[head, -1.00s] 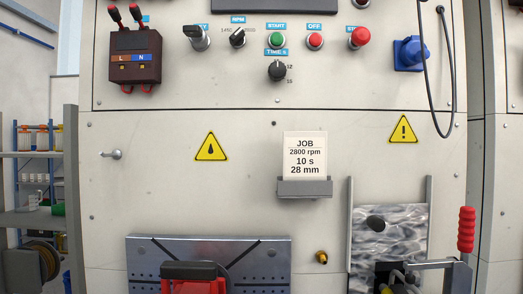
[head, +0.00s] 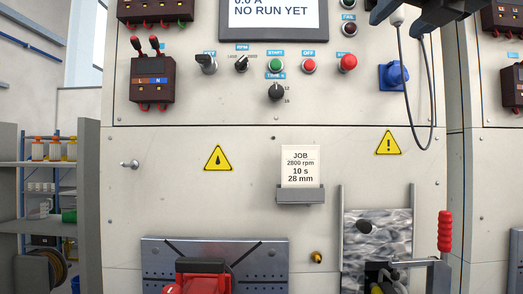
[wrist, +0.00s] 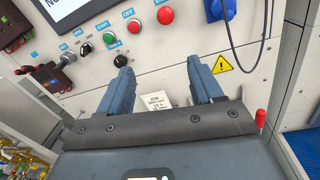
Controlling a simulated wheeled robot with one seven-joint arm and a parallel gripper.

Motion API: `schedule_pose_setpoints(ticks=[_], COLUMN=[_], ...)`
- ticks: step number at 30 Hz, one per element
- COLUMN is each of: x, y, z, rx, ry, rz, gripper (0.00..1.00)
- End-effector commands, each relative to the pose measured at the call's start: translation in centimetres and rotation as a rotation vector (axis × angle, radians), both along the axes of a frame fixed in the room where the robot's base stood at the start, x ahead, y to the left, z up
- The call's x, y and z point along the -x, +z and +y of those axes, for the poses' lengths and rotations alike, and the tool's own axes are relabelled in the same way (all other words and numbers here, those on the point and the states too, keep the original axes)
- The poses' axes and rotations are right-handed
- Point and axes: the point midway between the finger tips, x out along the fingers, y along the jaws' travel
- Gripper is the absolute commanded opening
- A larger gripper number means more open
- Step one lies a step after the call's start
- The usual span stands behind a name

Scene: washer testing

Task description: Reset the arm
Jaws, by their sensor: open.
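My gripper (wrist: 158,66) shows in the wrist view with its two blue-grey fingers spread apart and nothing between them. The fingers point toward the upright control panel, apart from each other on either side of the white job card (wrist: 156,101). In the head view, a dark part of my arm shows at the top right edge, in front of the panel. The job card (head: 300,168) stands in a grey holder (head: 300,196) and reads 2800 rpm, 10 s, 28 mm.
The panel has a green start button (head: 275,65), red off button (head: 308,66), red mushroom button (head: 347,62), knobs and a blue socket (head: 393,76) with a hanging black cable. Below are a red-handled clamp (head: 445,232) and a red device (head: 203,282). Shelves (head: 40,190) stand left.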

Motion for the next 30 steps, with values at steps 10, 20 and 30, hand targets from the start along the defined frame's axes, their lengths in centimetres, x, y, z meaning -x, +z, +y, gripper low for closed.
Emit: schedule_pose_setpoints(ticks=[10,20,30], x=[-2.0,-4.0,-4.1], y=[-4.5,-12.6,-23.1], z=[-0.1,-0.3,-0.4], rx=[-0.347,-0.902,-1.448], ry=[0.134,0.281,0.341], rz=[0.01,0.043,0.088], gripper=[0.66,0.66,0.66])
